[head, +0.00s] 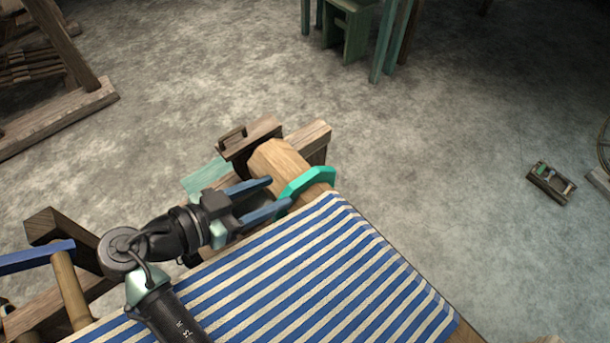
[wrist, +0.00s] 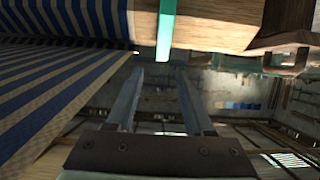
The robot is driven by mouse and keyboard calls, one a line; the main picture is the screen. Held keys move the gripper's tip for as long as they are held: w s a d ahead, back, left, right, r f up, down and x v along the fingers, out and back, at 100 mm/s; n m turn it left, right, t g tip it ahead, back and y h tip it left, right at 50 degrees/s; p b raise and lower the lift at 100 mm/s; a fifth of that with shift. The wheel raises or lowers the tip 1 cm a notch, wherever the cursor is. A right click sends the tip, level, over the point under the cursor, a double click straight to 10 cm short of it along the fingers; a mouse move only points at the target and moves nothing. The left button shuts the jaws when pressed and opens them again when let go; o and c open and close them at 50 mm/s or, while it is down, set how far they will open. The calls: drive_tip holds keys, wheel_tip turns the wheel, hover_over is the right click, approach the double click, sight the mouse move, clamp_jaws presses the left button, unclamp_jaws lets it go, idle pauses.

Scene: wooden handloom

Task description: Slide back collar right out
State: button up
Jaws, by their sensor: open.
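The teal collar (head: 308,182) sits around the wooden beam (head: 275,158), against the edge of the striped cloth roll. The collar's far side is hidden.
Blue and cream striped cloth (head: 310,275) covers the beam at the front. Dark wooden frame blocks (head: 250,140) stand by the beam's end. Open floor lies beyond. A small wooden box (head: 551,183) is on the floor at the right.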

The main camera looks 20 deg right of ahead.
sight(300, 180)
drive_tip(key=x, duration=0.9)
drive_tip(key=shift+w+a, duration=0.1)
clamp_jaws()
idle(1.1)
